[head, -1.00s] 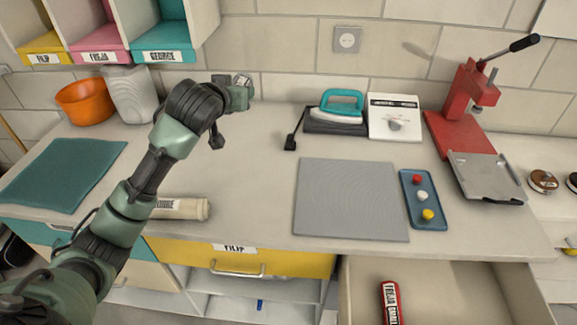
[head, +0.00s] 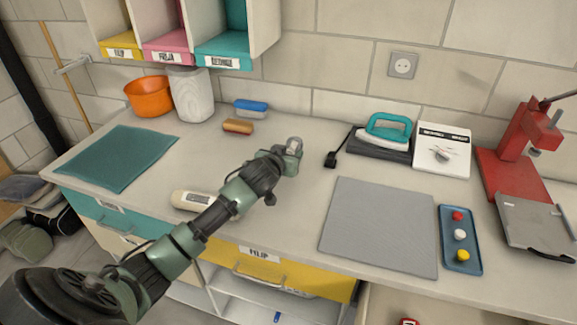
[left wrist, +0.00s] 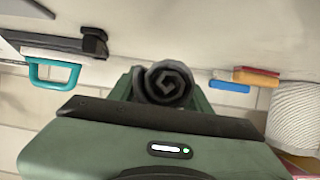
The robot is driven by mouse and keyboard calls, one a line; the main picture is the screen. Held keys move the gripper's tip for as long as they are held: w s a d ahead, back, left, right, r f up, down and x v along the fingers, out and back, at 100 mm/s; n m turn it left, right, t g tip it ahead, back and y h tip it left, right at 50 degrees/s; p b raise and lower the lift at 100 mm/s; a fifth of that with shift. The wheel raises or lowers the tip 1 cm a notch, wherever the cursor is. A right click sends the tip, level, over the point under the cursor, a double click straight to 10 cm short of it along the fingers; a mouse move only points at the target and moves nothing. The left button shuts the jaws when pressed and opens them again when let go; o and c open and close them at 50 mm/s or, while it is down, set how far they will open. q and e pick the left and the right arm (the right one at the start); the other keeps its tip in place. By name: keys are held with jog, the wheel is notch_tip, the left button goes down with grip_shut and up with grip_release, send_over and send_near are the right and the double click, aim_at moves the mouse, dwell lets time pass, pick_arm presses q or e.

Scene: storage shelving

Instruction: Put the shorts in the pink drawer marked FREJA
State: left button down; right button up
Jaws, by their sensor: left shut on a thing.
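My left gripper (head: 290,150) is above the worktop, left of the grey mat. It is shut on a dark grey rolled cloth (left wrist: 165,83), seen end-on in the left wrist view; it may be the shorts, but I cannot tell its shape. In the head view the roll (head: 294,143) is small at the gripper's tip. A pink compartment marked FREJA (head: 168,57) is in the wall shelf at top left. An open drawer (head: 440,308) shows at the lower right; its front and colour are out of view. My right gripper is not in view.
A labelled beige roll (head: 190,200) lies by the front edge behind my arm. A yellow drawer marked FILIP (head: 310,278) is below. An iron (head: 387,133), a button tray (head: 460,240) and a red press (head: 520,150) stand right. Brushes (head: 238,126) lie at the back.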

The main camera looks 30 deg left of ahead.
pick_arm(q)
notch_tip(320, 180, down, 5)
jog(key=shift+r, duration=0.15)
jog(key=c, duration=0.9)
grip_release()
jog(key=shift+o, duration=1.2)
